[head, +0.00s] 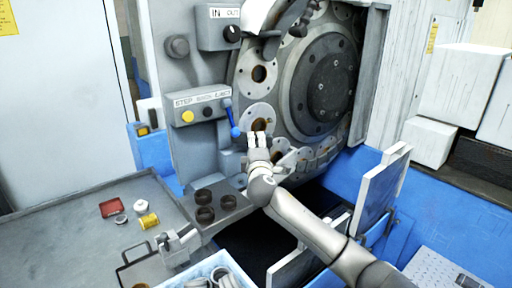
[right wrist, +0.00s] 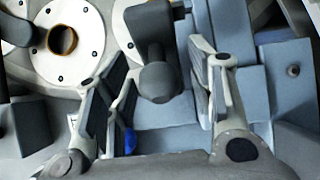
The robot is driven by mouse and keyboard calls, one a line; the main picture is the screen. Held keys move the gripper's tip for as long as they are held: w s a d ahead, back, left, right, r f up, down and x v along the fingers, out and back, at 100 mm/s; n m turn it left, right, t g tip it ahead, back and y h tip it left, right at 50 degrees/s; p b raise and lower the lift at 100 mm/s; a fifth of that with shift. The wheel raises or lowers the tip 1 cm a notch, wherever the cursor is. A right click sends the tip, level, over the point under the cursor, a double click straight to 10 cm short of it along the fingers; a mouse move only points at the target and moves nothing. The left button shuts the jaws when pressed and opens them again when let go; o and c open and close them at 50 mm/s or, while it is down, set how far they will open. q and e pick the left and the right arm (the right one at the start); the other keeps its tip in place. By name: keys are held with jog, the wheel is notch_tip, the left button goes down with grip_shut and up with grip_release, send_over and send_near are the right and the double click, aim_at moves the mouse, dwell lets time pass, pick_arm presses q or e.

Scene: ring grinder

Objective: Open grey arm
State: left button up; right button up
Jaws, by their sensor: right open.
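My right gripper (head: 258,139) is at the lower left of the machine's round ring plate (head: 322,82), to the right of the blue-tipped lever. In the right wrist view the right gripper (right wrist: 160,100) is open. A dark grey arm with a rounded knob (right wrist: 158,80) shows between its two fingers, which look apart from it. I take this as the grey arm; in the head view the gripper seems to hide it. My left gripper is not in view.
A control box with a yellow button (head: 187,116) and blue-tipped lever (head: 233,120) is left of my right gripper. Dark rings (head: 205,205) sit below. A grey table (head: 60,235) holds a red tray (head: 110,208) and a yellow spool (head: 149,221). A white panel (head: 380,190) stands at right.

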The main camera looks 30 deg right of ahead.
jog(key=c, duration=0.4)
grip_shut()
jog(key=shift+a+f+m+g+h, duration=0.1)
jog(key=shift+a+m+g+h, duration=0.2)
jog(key=shift+a+m+h, duration=0.25)
jog(key=shift+w+a+m+g+h+b, duration=0.2)
jog(key=shift+a+m+g+h+b, duration=0.7)
jog(key=shift+g, duration=0.2)
jog(key=shift+w+a+m+g+h+b, duration=0.15)
jog(key=shift+a+m+g+h+b, duration=0.65)
jog(key=shift+g+h, duration=0.25)
jog(key=shift+w+a+m+g+h+b, duration=0.2)
jog(key=shift+a+m+g+h+b, duration=0.5)
jog(key=shift+a+m+g+h, duration=0.35)
jog(key=shift+d, duration=0.1)
